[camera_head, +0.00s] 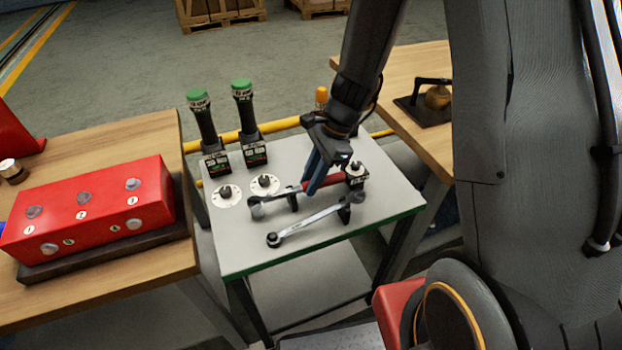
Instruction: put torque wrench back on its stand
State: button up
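A wrench with a red handle (329,182) and a grey head at its left end lies across the grey-topped table; I take it as the torque wrench. Black stand posts (292,201) show under it, and its right end is beside a small dark labelled block. My gripper (309,188) points down at the left part of the red handle, its blue fingers at the handle. I cannot tell whether the fingers are closed on it, or whether the wrench touches the posts. A silver wrench (311,222) lies in front, its right end at another black post.
Two green-capped dark tools (244,115) stand upright at the table's back left. Two white discs with dark knobs (264,184) are in front of them. A red numbered box (90,215) sits on the left wooden bench. The table's front left is clear.

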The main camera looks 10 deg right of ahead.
jog(key=o, duration=0.5)
jog(key=v, duration=0.8)
jog(key=shift+b, duration=0.35)
jog(key=shift+a, duration=0.1)
jog(key=shift+s+d+n, duration=0.2)
jog(key=shift+s+n, duration=0.1)
jog(key=shift+n, duration=0.1)
jog(key=shift+s+d+r+n+t+h, duration=0.3)
jog(key=shift+s+d+r+n+h, duration=0.55)
jog(key=shift+s+n, duration=1.25)
jog(key=shift+s+d+r+n+t+h, duration=0.5)
jog(key=shift+s+d+n, duration=0.75)
jog(key=shift+n, duration=1.6)
jog(key=shift+s+d+r+n+t+h, duration=0.1)
jog(key=shift+s+d+r+n+h, duration=0.6)
jog(key=shift+s+n, duration=1.4)
